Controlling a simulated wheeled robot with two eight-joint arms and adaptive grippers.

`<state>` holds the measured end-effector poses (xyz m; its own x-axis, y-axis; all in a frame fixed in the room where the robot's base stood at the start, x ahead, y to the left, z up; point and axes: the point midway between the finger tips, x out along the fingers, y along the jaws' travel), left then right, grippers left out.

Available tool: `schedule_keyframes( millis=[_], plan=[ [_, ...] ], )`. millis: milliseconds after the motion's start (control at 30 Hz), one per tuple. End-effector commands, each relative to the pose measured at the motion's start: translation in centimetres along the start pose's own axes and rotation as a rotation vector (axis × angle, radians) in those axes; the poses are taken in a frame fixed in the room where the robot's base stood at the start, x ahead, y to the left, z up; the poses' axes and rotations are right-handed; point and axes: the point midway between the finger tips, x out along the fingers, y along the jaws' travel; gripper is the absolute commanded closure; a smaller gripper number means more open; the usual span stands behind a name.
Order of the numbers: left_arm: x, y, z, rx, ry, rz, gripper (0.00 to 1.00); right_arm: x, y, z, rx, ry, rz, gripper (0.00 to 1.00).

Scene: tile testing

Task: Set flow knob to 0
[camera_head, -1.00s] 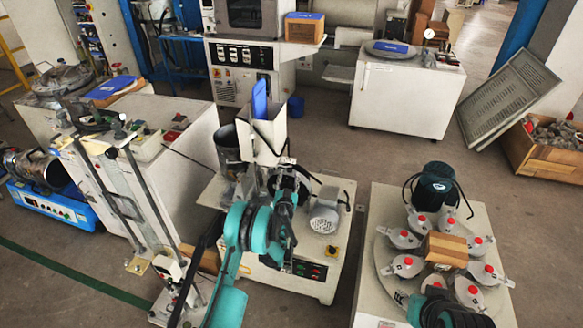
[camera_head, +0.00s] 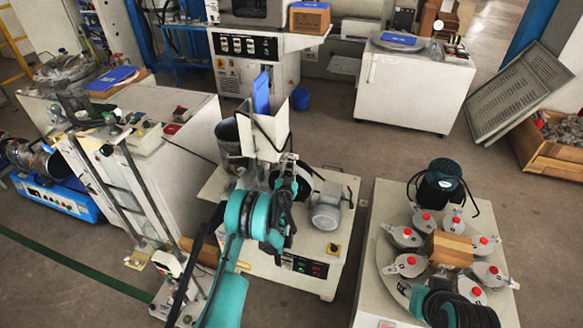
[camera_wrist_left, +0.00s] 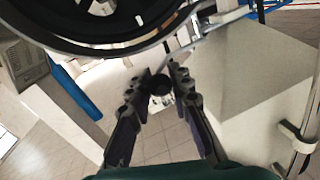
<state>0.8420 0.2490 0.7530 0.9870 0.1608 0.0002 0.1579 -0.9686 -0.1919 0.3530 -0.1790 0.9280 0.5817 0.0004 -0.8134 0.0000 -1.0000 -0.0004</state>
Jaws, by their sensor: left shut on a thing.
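The machine with the flow knob stands at the centre of the head view, with a white hopper (camera_head: 265,134) and a front control panel (camera_head: 303,266). My left gripper (camera_head: 284,180) is at the hopper's base, and my teal arm hides much of that spot. In the left wrist view, a small round black knob (camera_wrist_left: 159,84) sits between the fingertips of my left gripper (camera_wrist_left: 160,80), which is shut on it. Its markings and setting cannot be read. The knob is hidden in the head view.
A large black ring (camera_wrist_left: 100,30) is close above the fingers in the wrist view. A grey motor (camera_head: 328,207) is right of my left gripper. A round table with several red-capped pots (camera_head: 407,236) stands further right. A tall metal stand (camera_head: 130,190) is to the left.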

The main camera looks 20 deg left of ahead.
Motion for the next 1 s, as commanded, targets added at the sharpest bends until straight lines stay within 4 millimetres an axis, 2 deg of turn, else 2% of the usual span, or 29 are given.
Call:
schedule_keyframes(
  millis=[33, 133, 367, 400, 467, 500, 833, 1000],
  plan=[
    [0.2, -1.0, 0.2, 0.000, -0.001, -0.003, 1.00, 0.0, 0.0, 0.0, 0.000, 0.000, 0.000, 0.60],
    [0.5, -2.1, 0.4, 0.000, 0.000, -0.002, 1.00, 0.0, 0.0, 0.0, 0.000, 0.000, 0.000, 0.60],
    [0.5, -2.4, 0.4, 0.001, -0.001, -0.003, 1.00, 0.0, 0.0, 0.0, 0.000, 0.000, 0.000, 0.60],
    [0.5, -2.4, 0.4, 0.001, -0.001, -0.004, 0.78, 0.0, 0.0, 0.0, 0.000, 0.000, 0.000, 0.60],
    [0.5, -2.4, 0.4, 0.001, -0.001, -0.005, 0.62, 0.0, 0.0, 0.0, 0.000, 0.000, 0.000, 0.60],
    [0.5, -2.4, 0.4, 0.001, -0.001, -0.005, 0.58, 0.0, 0.0, 0.0, 0.000, 0.000, 0.000, 0.60],
    [0.4, -2.0, 0.4, 0.000, 0.000, -0.001, 0.58, 0.0, 0.0, 0.0, 0.000, 0.000, 0.000, 0.60],
    [0.2, -0.7, 0.1, 0.000, 0.000, 0.001, 0.58, 0.0, 0.0, 0.0, 0.000, 0.000, 0.000, 0.60]
  ],
)
